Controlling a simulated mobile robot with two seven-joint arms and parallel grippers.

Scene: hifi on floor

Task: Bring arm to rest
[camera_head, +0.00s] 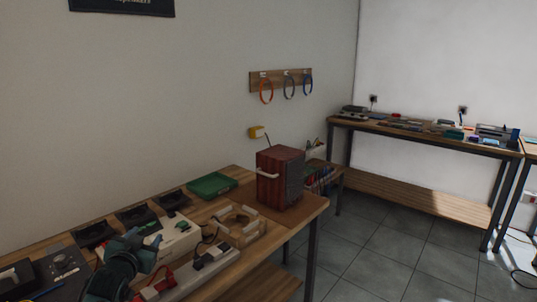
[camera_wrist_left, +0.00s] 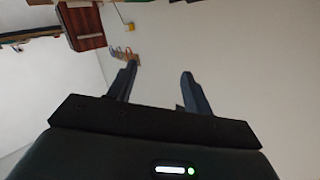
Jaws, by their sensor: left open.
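My left arm (camera_head: 118,268) comes in at the bottom left of the head view, over the front of the wooden workbench. In the left wrist view my left gripper (camera_wrist_left: 160,82) is open, its two dark fingers well apart with nothing between them. It faces the pale wall. The fingertips are hard to make out in the head view. My right gripper is in neither view.
A dark red wooden box (camera_head: 280,178) stands at the workbench's right end, beside a light wooden frame (camera_head: 239,226) and a green tray (camera_head: 212,185). Black trays and devices crowd the left. A second bench (camera_head: 430,134) stands far right. Grey floor (camera_head: 385,250) between is clear.

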